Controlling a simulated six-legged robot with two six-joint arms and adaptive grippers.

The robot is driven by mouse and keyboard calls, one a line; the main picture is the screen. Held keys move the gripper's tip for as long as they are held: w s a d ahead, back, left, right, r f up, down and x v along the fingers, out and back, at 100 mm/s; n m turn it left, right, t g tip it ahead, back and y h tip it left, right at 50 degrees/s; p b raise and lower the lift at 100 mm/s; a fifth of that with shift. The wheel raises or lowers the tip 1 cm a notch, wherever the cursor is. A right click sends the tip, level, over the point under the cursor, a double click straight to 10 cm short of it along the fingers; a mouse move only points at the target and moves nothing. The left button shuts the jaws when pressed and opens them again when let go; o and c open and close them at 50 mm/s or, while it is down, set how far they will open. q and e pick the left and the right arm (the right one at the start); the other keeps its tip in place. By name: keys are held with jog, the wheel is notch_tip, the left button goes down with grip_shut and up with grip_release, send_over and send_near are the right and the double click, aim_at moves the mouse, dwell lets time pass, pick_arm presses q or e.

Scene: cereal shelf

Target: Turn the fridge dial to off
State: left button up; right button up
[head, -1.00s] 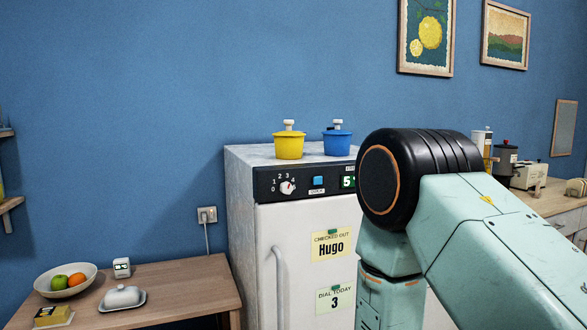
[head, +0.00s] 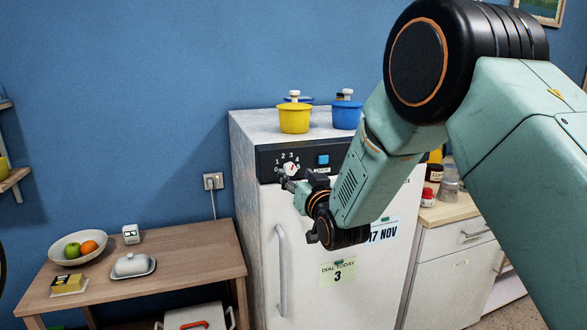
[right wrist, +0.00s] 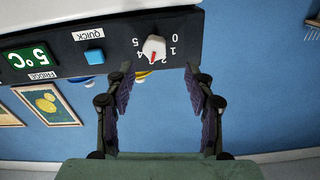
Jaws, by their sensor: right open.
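The fridge (head: 245,215) is white with a dark control panel across its top front. The dial (head: 291,169) is a white knob with a red mark on that panel, numbered from 0. In the right wrist view, which is upside down, the dial (right wrist: 154,47) has its red mark pointing toward the 3-4 side, away from 0. My right gripper (head: 285,181) is just in front of the panel at the dial. In its wrist view the right gripper (right wrist: 162,80) is open and empty, the dial beyond and between its fingertips, apparently not gripped. My left gripper is not in view.
A blue button (head: 323,160) sits beside the dial. A note reading "DIAL TODAY 3" (head: 338,272) is on the door. A yellow pot (head: 294,119) and a blue pot (head: 347,115) stand on top. A wooden table (head: 190,257) is at left.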

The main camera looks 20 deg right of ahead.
aim_at(291, 171)
jog(key=w, duration=0.3)
jog(key=w+f, duration=0.1)
jog(key=w, duration=0.1)
jog(key=shift+w+d, duration=0.2)
jog(key=shift+d, duration=0.15)
jog(key=shift+s+a+r, duration=0.3)
jog(key=shift+r, duration=0.1)
jog(key=shift+w+d+f, duration=0.25)
jog(key=shift+w+f, duration=0.15)
jog(key=shift+w, duration=0.05)
jog(key=shift+c, duration=2)
jog(key=shift+a, duration=0.2)
jog(key=c, duration=0.4)
jog(key=shift+d, duration=0.1)
grip_shut()
